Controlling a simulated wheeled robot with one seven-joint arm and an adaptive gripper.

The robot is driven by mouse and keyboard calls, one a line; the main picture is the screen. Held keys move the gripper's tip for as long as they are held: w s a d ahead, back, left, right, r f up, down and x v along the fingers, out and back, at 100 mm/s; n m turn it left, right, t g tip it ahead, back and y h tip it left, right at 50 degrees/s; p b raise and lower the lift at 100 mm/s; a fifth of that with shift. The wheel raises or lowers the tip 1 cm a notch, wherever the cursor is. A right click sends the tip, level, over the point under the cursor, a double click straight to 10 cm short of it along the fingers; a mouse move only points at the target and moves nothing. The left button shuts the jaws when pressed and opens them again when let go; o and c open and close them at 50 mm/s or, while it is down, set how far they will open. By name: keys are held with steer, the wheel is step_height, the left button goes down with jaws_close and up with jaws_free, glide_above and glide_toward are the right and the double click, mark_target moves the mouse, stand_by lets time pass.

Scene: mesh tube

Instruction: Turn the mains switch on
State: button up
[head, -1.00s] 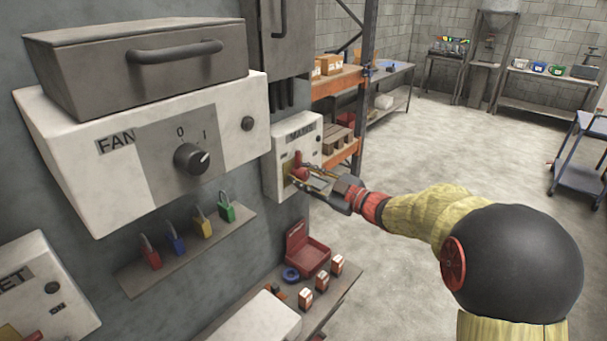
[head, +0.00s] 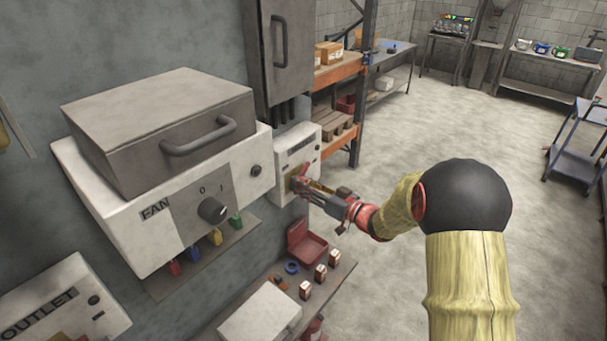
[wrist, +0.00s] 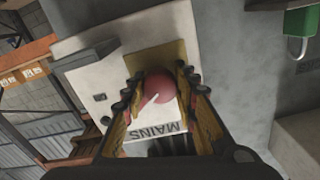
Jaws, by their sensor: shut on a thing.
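The white mains box (head: 311,144) is on the wall at the middle of the head view, right of the fan box. The wrist view shows it close up, with upside-down MAINS lettering (wrist: 153,130). My gripper (head: 300,186) is at the box's front. In the wrist view its two fingers (wrist: 159,79) are on either side of the red switch, shut on it.
The fan box (head: 130,230) with its dark knob juts out at the left, above several coloured padlocks. An outlet box (head: 70,310) is lower left.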

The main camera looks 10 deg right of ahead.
steer(key=m+p, duration=0.3)
steer(key=shift+r+m+p, duration=0.15)
steer(key=shift+m+p, duration=0.2)
steer(key=shift+m, duration=0.05)
steer(key=shift+m+p, duration=1.6)
steer(key=shift+m, duration=0.3)
steer(key=o, duration=1.2)
steer(key=v, duration=1.2)
